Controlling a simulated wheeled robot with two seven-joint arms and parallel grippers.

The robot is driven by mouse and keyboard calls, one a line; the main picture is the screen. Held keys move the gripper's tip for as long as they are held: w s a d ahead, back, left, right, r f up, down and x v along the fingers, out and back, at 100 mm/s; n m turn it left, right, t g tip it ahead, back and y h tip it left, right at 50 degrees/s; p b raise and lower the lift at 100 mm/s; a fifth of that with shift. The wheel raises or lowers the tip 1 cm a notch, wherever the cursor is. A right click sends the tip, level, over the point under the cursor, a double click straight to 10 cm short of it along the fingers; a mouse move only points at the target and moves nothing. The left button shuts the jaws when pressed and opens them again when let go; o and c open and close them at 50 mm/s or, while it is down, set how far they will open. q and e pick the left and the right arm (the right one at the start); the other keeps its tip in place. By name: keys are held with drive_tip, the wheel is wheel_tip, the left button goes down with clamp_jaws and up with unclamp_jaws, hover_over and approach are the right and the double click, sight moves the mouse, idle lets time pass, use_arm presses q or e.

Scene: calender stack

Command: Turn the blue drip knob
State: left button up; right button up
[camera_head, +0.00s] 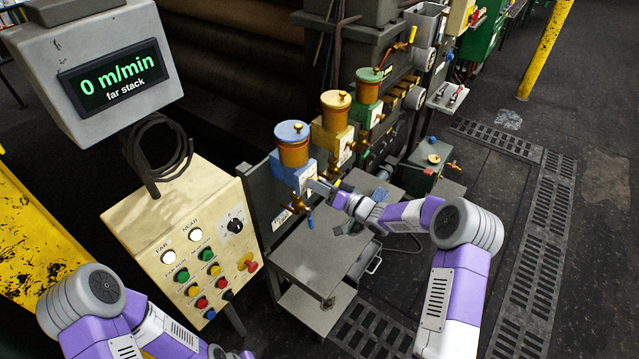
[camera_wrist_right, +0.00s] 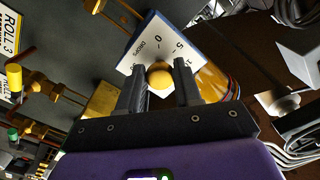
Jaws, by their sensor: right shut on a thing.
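The blue drip oiler (camera_head: 285,170), with a blue lid and an amber cup, stands on the machine's near end. My right gripper (camera_head: 318,187) reaches its front face from the right. In the right wrist view a round brass knob (camera_wrist_right: 159,76) sits on a white dial plate (camera_wrist_right: 158,46) with a blue edge, marked DROPS with numbers. My right gripper (camera_wrist_right: 160,84) has its two dark fingers on either side of the knob, shut on it. In the head view the fingers hide the knob. My left arm shows at the lower left, but its gripper is out of frame.
Yellow (camera_head: 332,128) and green (camera_head: 368,88) oilers stand behind the blue one. A control panel (camera_head: 190,240) with several buttons stands left, below a display (camera_head: 112,77) reading 0 m/min, far stack. A grey table (camera_head: 312,250) lies below. Brass valves and pipes crowd the machine's face.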

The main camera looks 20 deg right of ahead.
drive_tip(key=shift+f+m, duration=0.1)
drive_tip(key=shift+m, duration=0.5)
drive_tip(key=o, duration=1)
drive_tip(key=shift+o, duration=0.2)
drive_tip(key=shift+s, duration=0.1)
drive_tip(key=v, duration=0.7)
drive_tip(key=shift+s+d, duration=0.15)
drive_tip(key=shift+s, duration=0.05)
